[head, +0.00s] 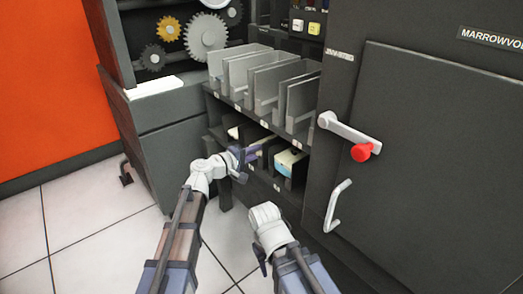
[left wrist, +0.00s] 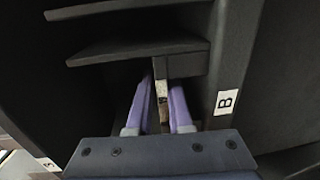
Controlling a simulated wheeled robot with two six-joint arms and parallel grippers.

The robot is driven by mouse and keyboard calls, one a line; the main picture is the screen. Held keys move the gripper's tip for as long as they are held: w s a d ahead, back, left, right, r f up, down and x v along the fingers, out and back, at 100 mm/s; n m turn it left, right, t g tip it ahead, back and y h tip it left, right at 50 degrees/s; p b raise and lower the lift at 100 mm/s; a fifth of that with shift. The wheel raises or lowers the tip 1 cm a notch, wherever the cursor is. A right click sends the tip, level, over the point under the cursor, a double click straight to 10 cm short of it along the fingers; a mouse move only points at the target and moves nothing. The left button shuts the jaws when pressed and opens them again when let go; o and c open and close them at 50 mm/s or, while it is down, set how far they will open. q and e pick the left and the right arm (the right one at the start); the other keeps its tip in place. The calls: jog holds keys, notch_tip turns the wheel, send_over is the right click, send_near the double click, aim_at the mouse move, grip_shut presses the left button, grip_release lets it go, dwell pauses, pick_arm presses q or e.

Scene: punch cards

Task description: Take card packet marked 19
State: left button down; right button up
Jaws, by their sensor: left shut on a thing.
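My left gripper (head: 252,153) reaches into the lower shelf bay of the dark rack, its purple fingers pointing inward. In the left wrist view its two fingers (left wrist: 159,108) stand on either side of a narrow thing (left wrist: 162,90) with a pale and brown edge, likely a card packet, and are shut on it. No number can be read on it. My right arm ends in a white wrist at the bottom middle; the fingers of the right gripper are hidden, so its state does not show.
A pale blue and white box (head: 290,163) sits in the lower bay, right of my left gripper. Grey upright dividers (head: 262,78) fill the shelf above. A dark cabinet door with a red-knobbed handle (head: 361,152) stands at right. A label "B" (left wrist: 227,102) marks the shelf front.

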pick_arm(q)
jog(key=shift+r, duration=0.15)
jog(key=shift+r+p, duration=0.75)
jog(key=shift+p, duration=0.15)
jog(key=f+v, duration=0.2)
jog(key=v, duration=2.2)
jog(key=shift+f, duration=0.3)
jog(key=shift+s, duration=0.1)
